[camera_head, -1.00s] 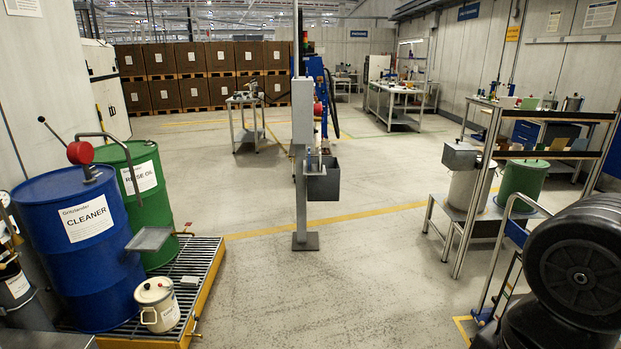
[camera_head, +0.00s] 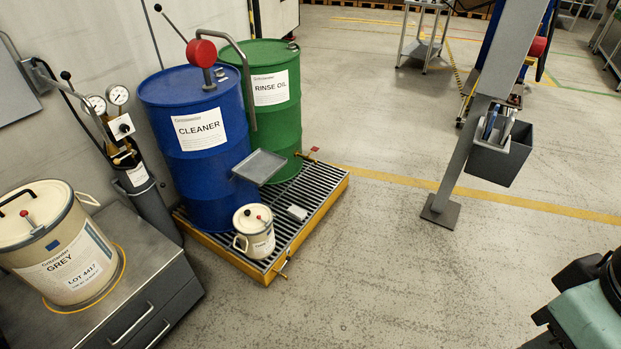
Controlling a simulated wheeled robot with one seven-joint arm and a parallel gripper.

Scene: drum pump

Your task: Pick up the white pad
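A small whitish pad (camera_head: 298,212) lies on the dark slatted grate of the yellow-edged spill pallet (camera_head: 318,203), right of a small cream can. It looks flat and has nothing on it. My gripper (camera_head: 547,297) shows at the lower right edge, as a grey-green body with two dark fingers pointing left. The fingers stand apart, with nothing seen between them. It is well to the right of the pad in the picture, and the rest of the arm is cut off by the frame.
A blue CLEANER drum (camera_head: 195,150) with a red-knobbed pump, a green RINSE OIL drum (camera_head: 277,95) and a cream can (camera_head: 253,232) stand on the pallet. A grey tray (camera_head: 260,167) juts out near the pad. A post with a grey bin (camera_head: 500,155) stands right; floor between is clear.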

